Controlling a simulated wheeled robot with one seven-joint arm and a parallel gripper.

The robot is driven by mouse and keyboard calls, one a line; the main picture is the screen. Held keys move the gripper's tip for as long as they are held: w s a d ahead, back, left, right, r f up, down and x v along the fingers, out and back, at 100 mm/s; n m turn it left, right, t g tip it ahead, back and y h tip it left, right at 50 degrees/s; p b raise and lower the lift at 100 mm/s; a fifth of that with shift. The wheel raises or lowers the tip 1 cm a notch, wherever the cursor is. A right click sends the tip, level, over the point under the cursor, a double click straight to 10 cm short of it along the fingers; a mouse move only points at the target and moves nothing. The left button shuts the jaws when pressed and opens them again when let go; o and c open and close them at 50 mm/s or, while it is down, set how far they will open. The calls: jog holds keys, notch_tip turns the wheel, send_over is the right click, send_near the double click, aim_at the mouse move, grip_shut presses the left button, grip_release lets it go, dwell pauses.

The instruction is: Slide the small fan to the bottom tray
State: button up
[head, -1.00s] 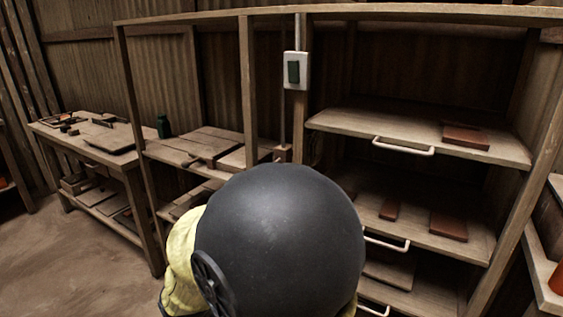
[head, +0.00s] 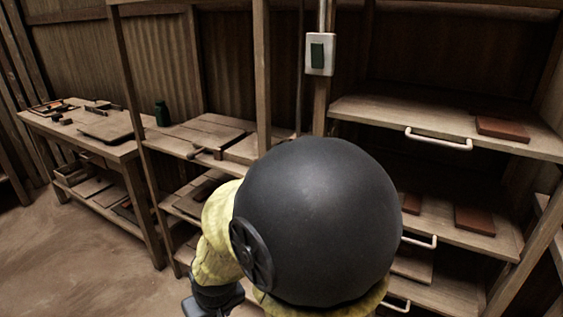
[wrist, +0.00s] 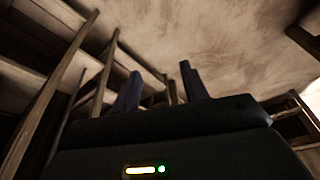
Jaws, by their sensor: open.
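I cannot make out a small fan in either view. In the head view, pull-out trays with pale handles sit in the rack at right: a top tray (head: 380,112), a middle tray (head: 446,233) and a bottom tray (head: 446,292), which is partly cut off and partly hidden by my arm. A reddish-brown tile (head: 502,128) lies on the top tray. Another tile (head: 475,220) and a smaller tile (head: 411,203) lie on the middle one. My gripper (wrist: 161,68) shows in the wrist view with its two fingers apart and nothing between them, away from the trays.
Shelves with boards (head: 205,137) and a green bottle (head: 162,113) stand further left, then a workbench (head: 80,138) with tools. The floor (head: 80,240) at front left is clear.

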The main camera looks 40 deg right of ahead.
jog(key=w+d+r+m+t+h+p, duration=0.1)
jog(key=w+d+r+m+t+h, duration=0.1)
jog(key=w+d+r+t, duration=0.3)
jog(key=w+d+r+m+t+h, duration=0.2)
jog(key=w, duration=0.5)
jog(key=s+d+r+m+h+p, duration=0.1)
jog(key=s+d+r+m+h, duration=0.2)
jog(key=d+r+h, duration=0.7)
jog(key=shift+s+d+r+m+h, duration=0.15)
jog(key=shift+d+r+m+h, duration=0.15)
jog(key=shift+d+m+h, duration=0.45)
jog(key=shift+a+r+p, duration=0.15)
jog(key=shift+p, duration=0.45)
